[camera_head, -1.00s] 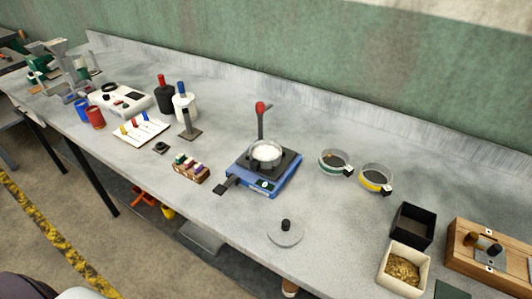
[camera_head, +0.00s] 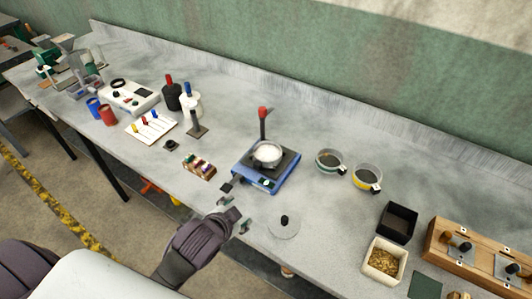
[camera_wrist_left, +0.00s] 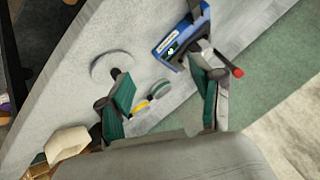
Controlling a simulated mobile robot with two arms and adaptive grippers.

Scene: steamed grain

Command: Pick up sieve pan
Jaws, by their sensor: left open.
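Two round sieve pans stand side by side on the bench, right of a blue device in the head view. One has a green band (camera_head: 331,162), the other a yellow band (camera_head: 367,178). Both show small in the left wrist view, the green-banded one (camera_wrist_left: 158,89) beyond the yellow-banded one (camera_wrist_left: 140,108). My left gripper (camera_head: 240,214) is open and empty near the front edge of the bench, left of a grey lid and well short of both pans. Its two green-padded fingers (camera_wrist_left: 165,95) are spread in the wrist view. My right gripper is not in view.
The grey lid with a black knob (camera_head: 284,222) lies near the front edge. The blue device (camera_head: 266,180) carries a bowl of white material (camera_head: 267,154). A black box (camera_head: 398,222), a grain box (camera_head: 385,260) and a wooden case (camera_head: 480,255) stand at right. Bench before the pans is clear.

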